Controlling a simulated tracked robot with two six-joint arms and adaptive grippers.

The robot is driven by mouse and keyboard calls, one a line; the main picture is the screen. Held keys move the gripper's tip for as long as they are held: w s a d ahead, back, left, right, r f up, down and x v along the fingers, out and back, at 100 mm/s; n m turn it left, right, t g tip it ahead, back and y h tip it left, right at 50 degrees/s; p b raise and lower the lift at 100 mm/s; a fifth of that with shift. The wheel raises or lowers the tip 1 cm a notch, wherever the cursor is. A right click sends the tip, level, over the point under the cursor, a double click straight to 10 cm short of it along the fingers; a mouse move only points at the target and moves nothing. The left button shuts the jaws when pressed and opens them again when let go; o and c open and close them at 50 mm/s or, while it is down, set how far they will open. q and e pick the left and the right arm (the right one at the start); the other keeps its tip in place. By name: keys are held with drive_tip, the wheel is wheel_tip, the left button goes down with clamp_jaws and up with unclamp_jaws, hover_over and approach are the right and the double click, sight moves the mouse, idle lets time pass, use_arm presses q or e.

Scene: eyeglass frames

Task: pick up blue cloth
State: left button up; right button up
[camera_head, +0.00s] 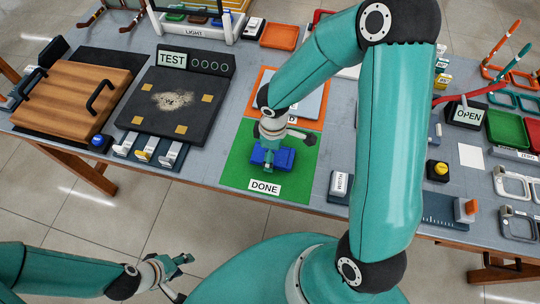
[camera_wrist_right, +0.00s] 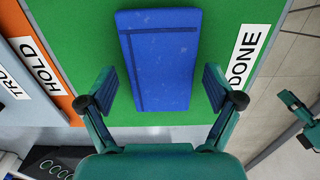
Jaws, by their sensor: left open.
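The blue cloth (camera_wrist_right: 160,60) is a folded flat rectangle lying on the green mat (camera_wrist_right: 80,40), beside the DONE label (camera_wrist_right: 247,55). In the head view the cloth (camera_head: 286,158) is partly hidden by my right gripper (camera_head: 268,158), which points down over it. In the right wrist view my right gripper (camera_wrist_right: 157,86) is open, with one finger on each side of the cloth's near end and green showing between fingers and cloth. Its height above the mat is hard to tell. My left gripper (camera_head: 180,268) is open and empty, away from the table at the lower left.
An orange HOLD mat (camera_head: 312,124) adjoins the green mat. Left of it is a dark TEST board (camera_head: 195,95) with levers in front, then a wooden board (camera_head: 75,95) with black handles. A WIDTH block (camera_head: 339,187) stands right of the green mat, near the table's front edge.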

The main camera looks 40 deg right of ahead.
drive_tip(key=c, duration=0.7)
drive_tip(key=shift+r, duration=0.15)
drive_tip(key=shift+c, duration=0.2)
wheel_tip(320, 180, up, 20)
drive_tip(key=p, duration=0.1)
drive_tip(key=shift+p, duration=0.3)
